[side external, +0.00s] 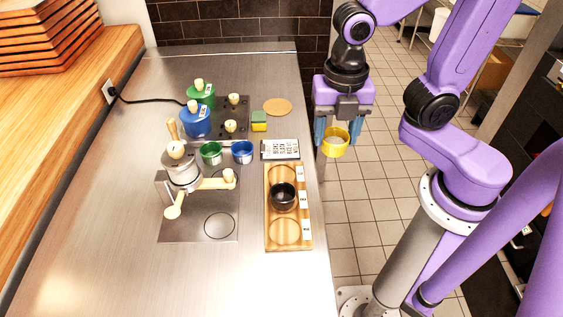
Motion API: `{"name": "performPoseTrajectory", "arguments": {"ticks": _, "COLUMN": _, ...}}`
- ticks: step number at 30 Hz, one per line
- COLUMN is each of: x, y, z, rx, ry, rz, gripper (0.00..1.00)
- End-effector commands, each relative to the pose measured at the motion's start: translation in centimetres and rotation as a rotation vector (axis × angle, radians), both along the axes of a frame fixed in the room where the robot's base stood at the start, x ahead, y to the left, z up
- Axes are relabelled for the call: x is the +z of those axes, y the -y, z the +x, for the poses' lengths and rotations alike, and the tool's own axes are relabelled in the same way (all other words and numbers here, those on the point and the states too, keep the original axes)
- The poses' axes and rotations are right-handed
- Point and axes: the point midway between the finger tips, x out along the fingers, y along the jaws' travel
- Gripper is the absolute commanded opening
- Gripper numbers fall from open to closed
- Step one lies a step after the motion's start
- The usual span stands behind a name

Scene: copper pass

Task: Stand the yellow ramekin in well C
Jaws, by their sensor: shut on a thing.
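The yellow ramekin (334,149) is held in my gripper (336,131), between its two blue fingers. It looks about upright and hangs in the air just right of the counter's edge, with floor tiles behind it. The wooden board with wells (270,215) lies on the counter, below and left of my gripper in the picture. A black bowl (283,196) sits in its middle well. The near well (285,231) is empty, and the far well (280,173) looks empty. White labels line the board's right side, but their letters are too small to read.
A printed card (280,149) lies just beyond the board. A green ramekin (211,153) and a blue ramekin (243,152) stand left of it. A sponge (259,121), a round cork mat (278,107), a green pot (201,95) and a blue pot (196,122) are farther back. The near counter is clear.

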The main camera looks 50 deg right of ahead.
Motion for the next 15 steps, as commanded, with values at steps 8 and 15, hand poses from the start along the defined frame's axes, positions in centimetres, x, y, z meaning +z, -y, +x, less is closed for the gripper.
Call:
{"name": "performPoseTrajectory", "arguments": {"ticks": 8, "x": -1.8, "y": -1.6, "z": 3.6, "rx": -0.004, "ry": -0.002, "rz": -0.002, "gripper": 0.18}}
{"name": "performPoseTrajectory", "arguments": {"ticks": 15, "x": -4.1, "y": -2.8, "z": 6.3, "rx": -0.002, "ry": -0.003, "rz": -0.003, "gripper": 0.18}}
